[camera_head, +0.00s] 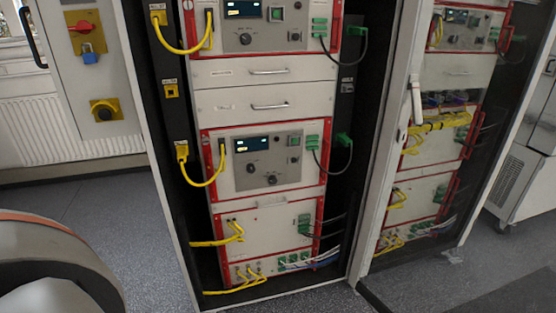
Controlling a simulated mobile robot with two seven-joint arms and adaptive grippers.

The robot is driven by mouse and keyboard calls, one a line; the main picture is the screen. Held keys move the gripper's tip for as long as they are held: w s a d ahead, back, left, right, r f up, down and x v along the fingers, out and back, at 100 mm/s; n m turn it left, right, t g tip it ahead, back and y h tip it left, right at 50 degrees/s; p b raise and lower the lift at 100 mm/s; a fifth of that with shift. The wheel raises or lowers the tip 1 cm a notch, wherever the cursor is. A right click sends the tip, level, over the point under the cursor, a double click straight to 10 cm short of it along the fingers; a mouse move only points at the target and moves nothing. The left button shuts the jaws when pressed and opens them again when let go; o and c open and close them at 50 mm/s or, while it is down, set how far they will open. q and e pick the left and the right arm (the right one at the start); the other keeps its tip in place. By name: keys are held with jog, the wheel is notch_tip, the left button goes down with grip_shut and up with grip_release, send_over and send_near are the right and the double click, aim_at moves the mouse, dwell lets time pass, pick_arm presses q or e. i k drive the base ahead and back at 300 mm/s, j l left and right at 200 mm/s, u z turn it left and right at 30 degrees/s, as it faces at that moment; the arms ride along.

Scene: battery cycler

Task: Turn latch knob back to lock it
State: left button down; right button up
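A dark knob (104,112) on a square yellow plate sits low on the pale panel at the upper left. It looks like the latch knob, but I cannot be sure, and its exact turn angle is too small to read. Above it, a red rotary handle (82,26) on a yellow mount has a blue padlock (90,54) hanging below it. Neither of my grippers is in view, and nothing touches the knob.
The open cabinet (262,72) holds stacked red-edged instrument units with yellow and green cables. A glass door (425,160) stands at its right. A white cabinet on casters (515,175) is at the far right.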

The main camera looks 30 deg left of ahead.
aim_at(205, 140)
jog(key=u, duration=1.55)
